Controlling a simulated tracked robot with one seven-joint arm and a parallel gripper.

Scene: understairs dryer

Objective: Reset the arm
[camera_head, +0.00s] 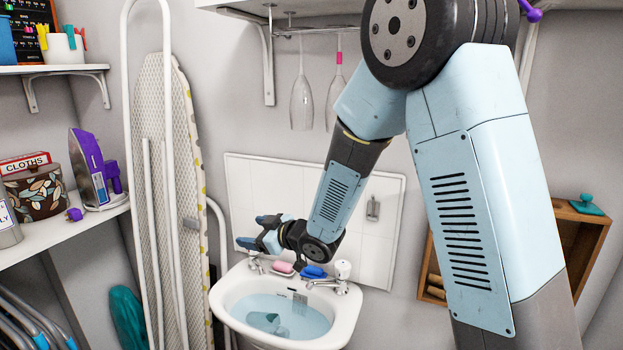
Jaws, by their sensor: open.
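My arm, light blue and dark grey, fills the right and middle of the head view. It bends down to the left toward the sink. My gripper (252,232) is above the back left part of the white sink (222,298). Its jaws point left and are open, with nothing seen between them. The gripper and wrist partly hide the sink's back rim and the white tile splashback (262,190).
Glasses (301,100) hang above. An ironing board (165,200) leans left; a shelf holds a purple iron (90,168). A wooden box (590,250) is right.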

